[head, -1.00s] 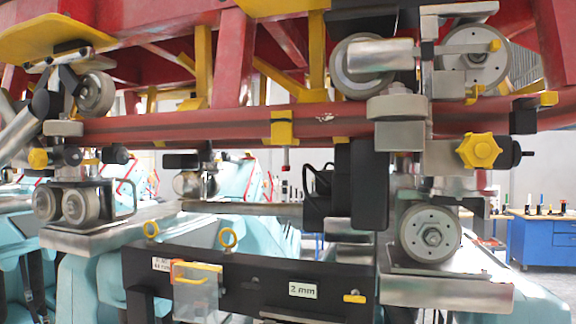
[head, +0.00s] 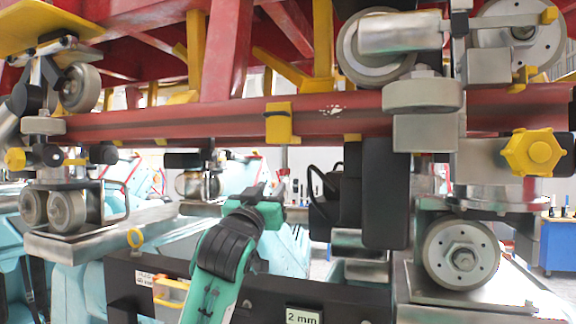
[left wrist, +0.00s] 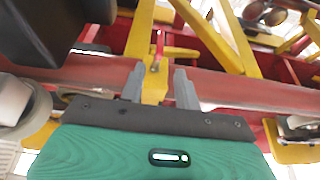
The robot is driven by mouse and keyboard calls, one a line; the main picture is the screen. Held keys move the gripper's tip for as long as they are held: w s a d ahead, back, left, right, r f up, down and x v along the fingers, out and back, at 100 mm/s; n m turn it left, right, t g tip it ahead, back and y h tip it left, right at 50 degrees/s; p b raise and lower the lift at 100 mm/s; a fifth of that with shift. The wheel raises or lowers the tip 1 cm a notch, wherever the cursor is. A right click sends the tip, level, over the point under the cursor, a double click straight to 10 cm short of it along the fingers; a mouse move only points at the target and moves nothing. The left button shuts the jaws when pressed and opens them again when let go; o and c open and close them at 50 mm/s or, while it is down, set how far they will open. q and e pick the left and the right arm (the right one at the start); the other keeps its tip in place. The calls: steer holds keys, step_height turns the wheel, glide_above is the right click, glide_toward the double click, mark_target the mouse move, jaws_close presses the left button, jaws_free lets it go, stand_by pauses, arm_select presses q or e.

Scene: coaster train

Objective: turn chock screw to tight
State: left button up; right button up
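A yellow chock (head: 279,122) sits on the red rail in the head view. The small screw that hung under it cannot be made out clearly there now. My left gripper (head: 268,184) is just below the chock, fingers pointing up and away. In the left wrist view, the two grey fingers (left wrist: 159,72) stand apart, with nothing seen gripped. The yellow chock (left wrist: 154,88) shows in line with the gap between them. A small red-tipped part (left wrist: 159,45), likely the screw, shows just beyond the fingertips; whether they touch it is unclear. My right gripper is out of view.
The red rail (head: 190,124) crosses above the gripper. To the right are a black block (head: 386,195), a wheel assembly (head: 462,253) and a yellow star knob (head: 533,152). A black beam with a "2 mm" label (head: 303,317) lies below. Another wheel pair (head: 67,211) is at the left.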

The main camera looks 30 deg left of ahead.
mark_target(285, 168)
arm_select(q)
steer(key=p+x, duration=0.1)
steer(key=x, duration=0.2)
steer(key=p+x, duration=0.2)
steer(key=x, duration=0.2)
steer(key=p+x, duration=0.2)
steer(key=x, duration=0.1)
steer(key=shift+w+a+f, duration=0.1)
steer(key=shift+w+f, duration=0.05)
steer(key=shift+w, duration=0.2)
steer(key=shift+w+a+r+p, duration=0.1)
steer(key=shift+w+r+p, duration=0.3)
steer(key=shift+p, duration=0.1)
steer(key=shift+w+a+f, duration=0.15)
steer(key=shift+w+f, duration=0.05)
steer(key=shift+w, duration=0.4)
steer(key=shift+s, duration=0.15)
jaws_close()
